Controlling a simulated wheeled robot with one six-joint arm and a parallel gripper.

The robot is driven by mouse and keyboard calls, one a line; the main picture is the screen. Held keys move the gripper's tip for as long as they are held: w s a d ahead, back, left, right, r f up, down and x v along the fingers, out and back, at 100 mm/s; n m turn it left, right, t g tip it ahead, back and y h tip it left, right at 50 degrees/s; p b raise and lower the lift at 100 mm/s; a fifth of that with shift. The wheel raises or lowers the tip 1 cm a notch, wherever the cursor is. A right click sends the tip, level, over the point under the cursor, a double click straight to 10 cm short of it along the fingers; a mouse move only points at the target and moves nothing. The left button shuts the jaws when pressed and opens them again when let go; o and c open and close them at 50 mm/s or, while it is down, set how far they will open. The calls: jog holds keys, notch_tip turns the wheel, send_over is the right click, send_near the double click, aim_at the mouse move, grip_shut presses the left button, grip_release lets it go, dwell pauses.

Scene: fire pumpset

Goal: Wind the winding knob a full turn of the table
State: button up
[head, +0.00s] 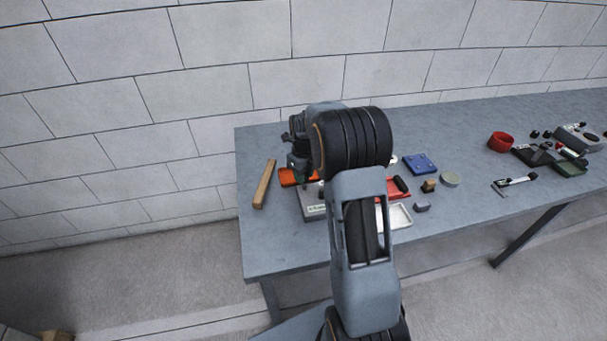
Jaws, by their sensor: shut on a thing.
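A grey unit (312,205) with a pale label on its front stands on the near left part of the table, largely covered by my arm. My gripper (298,172) points down over this unit, partly behind my wrist. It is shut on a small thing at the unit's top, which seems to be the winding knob. The knob itself and the fingertips cannot be made out clearly. The unit's turning table cannot be told apart in this view, so its angle does not show.
A wooden bar (264,184) lies left of the unit, and an orange tray (287,178) is close behind it. The front left tabletop is clear.

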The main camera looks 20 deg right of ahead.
jog(key=shift+d+m, duration=0.1)
jog(key=shift+m, duration=0.8)
jog(key=o, duration=0.9)
jog(key=shift+r, duration=0.1)
notch_tip(320, 180, up, 14)
jog(key=shift+f, duration=0.15)
dwell(0.4)
